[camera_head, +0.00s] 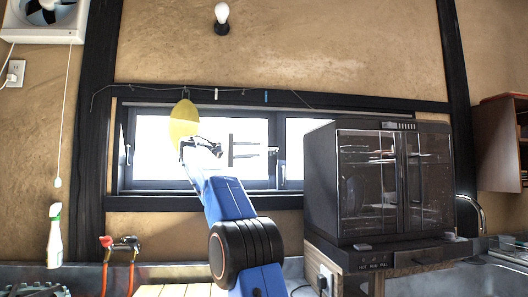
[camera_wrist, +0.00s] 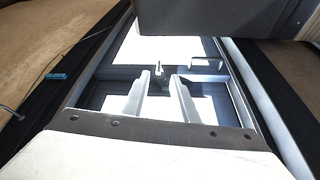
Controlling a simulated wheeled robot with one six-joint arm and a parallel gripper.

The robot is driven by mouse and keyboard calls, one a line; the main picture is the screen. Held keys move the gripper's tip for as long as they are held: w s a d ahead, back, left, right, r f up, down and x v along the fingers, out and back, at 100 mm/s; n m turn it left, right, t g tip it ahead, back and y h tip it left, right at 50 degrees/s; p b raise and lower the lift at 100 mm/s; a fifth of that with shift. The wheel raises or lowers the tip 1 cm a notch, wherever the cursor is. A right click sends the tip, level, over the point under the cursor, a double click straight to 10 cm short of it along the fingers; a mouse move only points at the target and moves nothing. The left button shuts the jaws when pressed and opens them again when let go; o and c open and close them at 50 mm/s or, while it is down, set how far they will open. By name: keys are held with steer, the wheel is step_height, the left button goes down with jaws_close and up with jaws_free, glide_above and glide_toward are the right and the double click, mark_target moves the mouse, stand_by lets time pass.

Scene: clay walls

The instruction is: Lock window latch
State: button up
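The window (camera_head: 161,131) is a wide, dark-framed window in the back wall, with bright panes. A small window latch (camera_head: 281,172) shows on its middle upright, right of my fingers. In the wrist view the grey latch (camera_wrist: 160,70) appears just beyond and between my two fingertips. My gripper (camera_head: 265,151) is open, with its two fingers pointing right in front of the panes. It also shows in the wrist view (camera_wrist: 161,78), empty, with a clear gap between the fingers. I cannot tell whether a finger touches the latch. The latch's lower part is hard to make out.
A black glass-doored cabinet (camera_head: 375,185) stands close on the right and covers the window's right part. A yellow oval item (camera_head: 184,123) hangs left of my gripper, from a wire along the window top. Red-handled taps (camera_head: 106,242) are at lower left.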

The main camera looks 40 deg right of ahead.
steer(key=w+a, duration=0.1)
steer(key=a, duration=0.6)
steer(key=shift+a+f, duration=0.15)
steer(key=shift+f, duration=0.1)
steer(key=shift+w, duration=0.1)
steer(key=shift+s+n+t, duration=2.6)
steer(key=shift+s+t, duration=0.6)
steer(key=shift+t, duration=0.4)
steer(key=x, duration=1.7)
steer(key=shift+w+f, duration=0.15)
jaws_close()
